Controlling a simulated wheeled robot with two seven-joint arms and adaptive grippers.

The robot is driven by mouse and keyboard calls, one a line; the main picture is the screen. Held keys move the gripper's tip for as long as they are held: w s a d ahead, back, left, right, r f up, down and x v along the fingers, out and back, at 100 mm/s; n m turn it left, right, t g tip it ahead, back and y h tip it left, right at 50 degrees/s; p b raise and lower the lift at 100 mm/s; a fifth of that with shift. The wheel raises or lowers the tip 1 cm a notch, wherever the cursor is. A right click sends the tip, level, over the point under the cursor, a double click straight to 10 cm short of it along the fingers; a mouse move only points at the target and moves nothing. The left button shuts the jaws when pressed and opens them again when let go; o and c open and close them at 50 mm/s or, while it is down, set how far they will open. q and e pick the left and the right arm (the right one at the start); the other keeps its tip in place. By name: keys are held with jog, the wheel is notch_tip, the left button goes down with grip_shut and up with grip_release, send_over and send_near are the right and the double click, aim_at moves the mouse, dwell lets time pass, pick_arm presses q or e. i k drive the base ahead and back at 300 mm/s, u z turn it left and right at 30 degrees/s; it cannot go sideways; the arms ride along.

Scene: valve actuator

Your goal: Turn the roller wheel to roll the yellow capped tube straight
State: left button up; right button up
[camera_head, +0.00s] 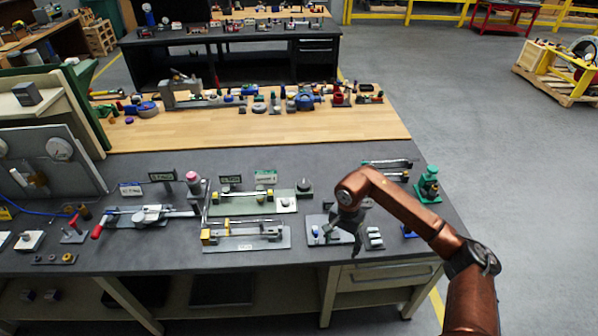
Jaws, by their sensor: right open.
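A thin tube with yellow ends (247,195) lies on a pale green plate (250,208) in the middle of the dark bench. A small dark grey round part (304,187) sits at the plate's right end; I cannot tell if it is the roller wheel. In front is a grey plate with a yellow block and a long bar (240,234); its details are too small to tell. My right gripper (357,246) points down, open, above a small grey plate to the right of these fixtures, apart from the tube. My left gripper is not in view.
A red-handled clamp device (150,214) stands to the left of the plates. A green bottle-shaped device (428,185) stands near the right bench edge. Small grey cylinders (375,237) lie beside my right gripper. A wooden bench top (250,128) with many parts lies behind.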

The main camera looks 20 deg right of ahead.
aim_at(303, 186)
jog(key=i, duration=1.3)
